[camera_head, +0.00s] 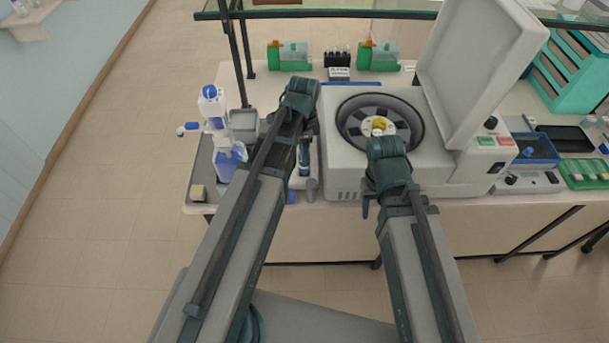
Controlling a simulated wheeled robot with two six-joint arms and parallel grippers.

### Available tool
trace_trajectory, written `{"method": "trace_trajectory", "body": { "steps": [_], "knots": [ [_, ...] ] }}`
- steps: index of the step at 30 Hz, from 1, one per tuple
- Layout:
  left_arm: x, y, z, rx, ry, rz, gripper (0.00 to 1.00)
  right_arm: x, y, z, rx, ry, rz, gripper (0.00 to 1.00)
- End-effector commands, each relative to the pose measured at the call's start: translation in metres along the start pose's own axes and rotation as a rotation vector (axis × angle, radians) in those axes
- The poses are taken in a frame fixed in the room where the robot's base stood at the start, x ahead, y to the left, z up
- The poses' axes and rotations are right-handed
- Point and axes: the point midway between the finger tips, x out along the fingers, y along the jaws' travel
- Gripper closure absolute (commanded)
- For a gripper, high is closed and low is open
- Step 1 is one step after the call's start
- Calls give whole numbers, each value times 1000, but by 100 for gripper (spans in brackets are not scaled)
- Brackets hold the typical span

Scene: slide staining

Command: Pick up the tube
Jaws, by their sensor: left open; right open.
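An open centrifuge (345,165) stands on the bench, its lid (480,65) raised. Its round rotor (365,112) has a yellow piece at the hub (379,123). I cannot make out a separate tube in the rotor; my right wrist hides its front part. My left gripper (304,168) is open and points down over the bench, left of the centrifuge. My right gripper (367,205) is open, mostly hidden behind its own wrist, at the front of the centrifuge. Several small tubes lie in a green rack (585,172) at the far right.
Bottles (228,160) stand on a grey tray (202,170) at the left. Green boxes (290,55) and a dark vial rack (338,60) stand at the back. A blue tray (536,147) and teal rack (570,70) are at the right. A glass shelf edge (320,14) crosses above.

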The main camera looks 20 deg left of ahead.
Motion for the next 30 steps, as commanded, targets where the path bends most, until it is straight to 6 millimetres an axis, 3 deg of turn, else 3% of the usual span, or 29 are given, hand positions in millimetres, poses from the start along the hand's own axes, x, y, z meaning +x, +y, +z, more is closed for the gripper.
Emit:
{"method": "trace_trajectory", "body": {
  "steps": [1,11,24,30],
  "knots": [
    [10,0,0,0,0,0,43,10,-1,-1,0,0,0,50],
    [15,0,0,0,0,0,43,14,-1,-1,1,0,0,50],
    [62,-3,-2,0,0,0,43,62,-6,-4,2,0,0,50],
    [62,-3,-2,0,0,0,43,62,-6,-4,2,0,0,50]
  ]
}}
